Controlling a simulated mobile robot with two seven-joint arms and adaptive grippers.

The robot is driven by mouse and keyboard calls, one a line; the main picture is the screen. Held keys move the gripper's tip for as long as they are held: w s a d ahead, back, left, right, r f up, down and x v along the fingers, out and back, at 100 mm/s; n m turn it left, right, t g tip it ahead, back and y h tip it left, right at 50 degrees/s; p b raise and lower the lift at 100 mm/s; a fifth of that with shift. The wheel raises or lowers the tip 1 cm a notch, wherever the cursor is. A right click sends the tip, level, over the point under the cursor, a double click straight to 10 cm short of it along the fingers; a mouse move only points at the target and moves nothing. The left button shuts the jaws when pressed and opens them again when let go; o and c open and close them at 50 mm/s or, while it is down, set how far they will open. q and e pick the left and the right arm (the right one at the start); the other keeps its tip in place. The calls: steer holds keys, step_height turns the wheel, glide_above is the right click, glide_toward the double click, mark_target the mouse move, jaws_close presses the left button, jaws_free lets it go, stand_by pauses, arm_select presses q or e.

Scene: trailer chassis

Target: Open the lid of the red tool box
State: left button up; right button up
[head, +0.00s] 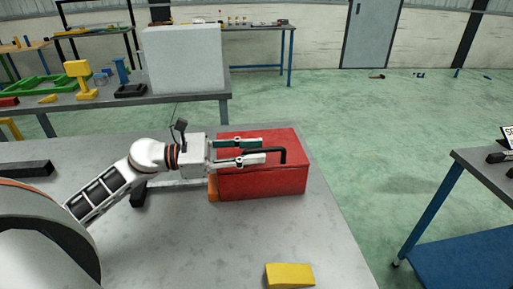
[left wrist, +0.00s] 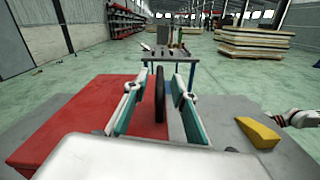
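The red tool box (head: 262,181) sits on the grey metal table with its lid down. A black handle (head: 284,155) stands on its lid. My left gripper (head: 264,151) reaches in from the left over the lid, its fingers apart. In the left wrist view, the black handle (left wrist: 160,97) stands upright between the two teal fingers (left wrist: 160,101), with gaps at both sides. The red lid (left wrist: 75,120) lies below. A white and dark arm part, which looks like my right arm (left wrist: 302,118), shows at the right edge; its fingers cannot be made out.
A yellow block (head: 290,276) lies near the table's front edge. A dark bar (head: 26,169) lies at the left. A back bench holds a large white box (head: 183,60) and a green frame (head: 45,85). A blue-legged table (head: 432,215) stands at the right. The table around the box is mostly clear.

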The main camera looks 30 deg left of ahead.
arm_select(q)
steer(key=shift+w+d, duration=0.4)
steer(key=shift+d, duration=0.15)
arm_select(e)
steer(key=shift+r, duration=0.25)
arm_select(q)
jaws_close()
arm_select(e)
steer(key=shift+w+r, duration=0.15)
steer(key=shift+r, duration=0.05)
